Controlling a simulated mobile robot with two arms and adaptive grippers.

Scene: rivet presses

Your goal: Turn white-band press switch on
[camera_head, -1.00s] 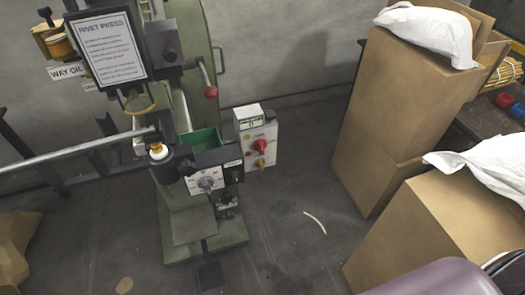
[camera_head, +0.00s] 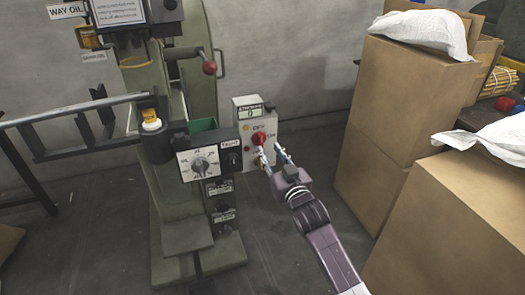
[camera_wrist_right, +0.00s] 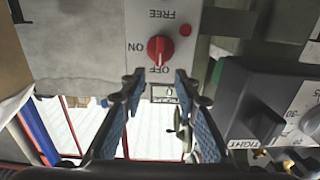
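The switch is a red rotary knob (camera_head: 259,138) on a white control box (camera_head: 243,126) beside the green rivet press. It also shows in the right wrist view as a red knob (camera_wrist_right: 160,48) on an upside-down panel lettered FREE, ON and OFF. Its pointer appears directed at OFF. My right gripper (camera_head: 271,156) is in front of the box's right side, fingers apart. In the wrist view the open, blue-padded right gripper (camera_wrist_right: 159,86) is empty, with the knob just beyond its fingertips, apart from them. My left gripper is not in view.
The green press (camera_head: 160,190) carries a grey dial box (camera_head: 199,162) left of the control box; the dial box shows close on the wrist view's right (camera_wrist_right: 262,105). A display (camera_head: 250,112) tops the control box. Tall cardboard boxes (camera_head: 405,100) stand at the right.

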